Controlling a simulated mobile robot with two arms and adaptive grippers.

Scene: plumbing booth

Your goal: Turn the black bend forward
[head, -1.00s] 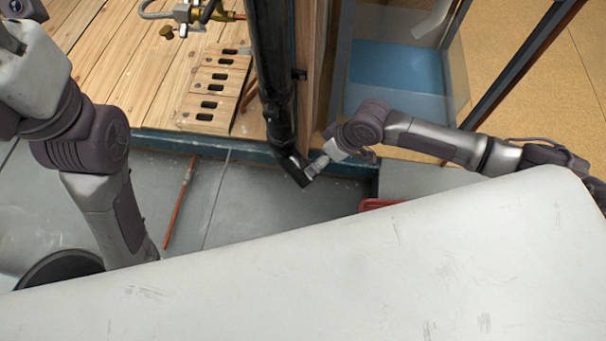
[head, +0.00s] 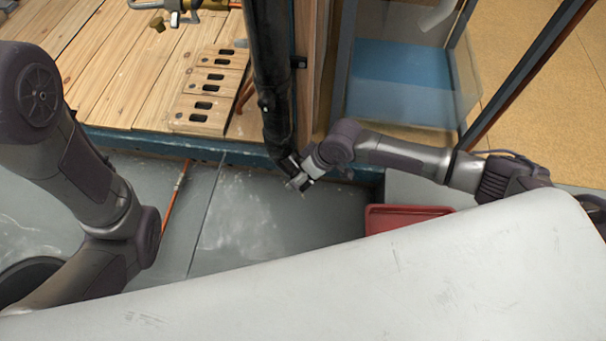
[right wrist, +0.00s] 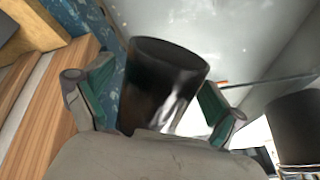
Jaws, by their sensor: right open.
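The black bend (head: 284,160) is at the lower end of the upright black pipe (head: 268,70) in the head view. My right gripper (head: 299,181) is at the bend's lower end and partly hides it. In the right wrist view the dark round end of the bend (right wrist: 160,85) sits between the two green-padded fingers of my open right gripper (right wrist: 155,92). Whether either pad touches the bend cannot be told. My left arm comes in at the left, and its gripper is out of sight.
A red tray (head: 405,217) lies on the grey floor right of the bend. A wooden platform (head: 125,75) with slotted blocks (head: 208,90) is behind, left of the pipe. A copper pipe (head: 175,205) lies on the floor at the left. Grey floor (head: 260,220) in front is clear.

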